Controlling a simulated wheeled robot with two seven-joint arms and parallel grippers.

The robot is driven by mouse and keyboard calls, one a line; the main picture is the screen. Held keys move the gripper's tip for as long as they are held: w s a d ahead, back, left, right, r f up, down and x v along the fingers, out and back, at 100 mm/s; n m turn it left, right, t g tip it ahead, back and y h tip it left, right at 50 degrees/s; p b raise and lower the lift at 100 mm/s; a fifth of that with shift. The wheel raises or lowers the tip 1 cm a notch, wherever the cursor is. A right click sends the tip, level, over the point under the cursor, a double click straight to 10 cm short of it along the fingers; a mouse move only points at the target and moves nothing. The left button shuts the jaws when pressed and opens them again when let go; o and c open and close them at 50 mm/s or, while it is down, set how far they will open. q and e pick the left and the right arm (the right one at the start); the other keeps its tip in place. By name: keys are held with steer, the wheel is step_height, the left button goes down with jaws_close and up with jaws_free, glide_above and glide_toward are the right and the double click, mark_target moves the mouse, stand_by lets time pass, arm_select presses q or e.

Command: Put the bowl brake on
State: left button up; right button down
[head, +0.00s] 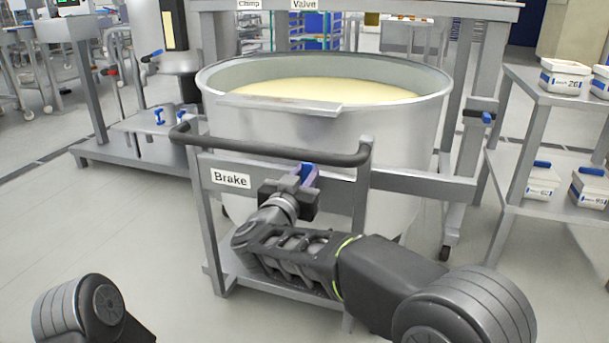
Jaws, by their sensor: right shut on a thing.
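A large steel bowl (320,160) filled with a pale yellow mass stands on a wheeled frame with a dark push handle (270,150). A label reading "Brake" (231,178) is on the frame's front bar. Just right of the label is a blue brake lever (307,174). My right gripper (303,178) is at this lever and shut on it; the fingers hide part of the lever. My left arm shows only as a rounded joint at the bottom left, and its gripper is out of view.
A machine column with a base plate (150,122) is at the left. "Clamp" and "Valve" labels (304,5) sit on a beam behind the bowl. Floor at the left front is clear.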

steer(key=shift+s+d+f+m+b, duration=0.2)
steer(key=shift+d+m, duration=0.3)
steer(key=shift+m, duration=0.6)
steer(key=shift+s+d+f+m+b, duration=0.15)
steer(key=shift+d+m, duration=0.4)
steer(key=shift+m, duration=0.55)
steer(key=shift+s+d+f+m+b, duration=0.2)
steer(key=shift+d+m, duration=0.3)
steer(key=shift+m, duration=0.6)
steer(key=c, duration=1.2)
jaws_free()
steer(key=shift+c, duration=0.2)
steer(key=p+v, duration=0.3)
steer(key=v, duration=0.4)
steer(key=shift+s, duration=0.35)
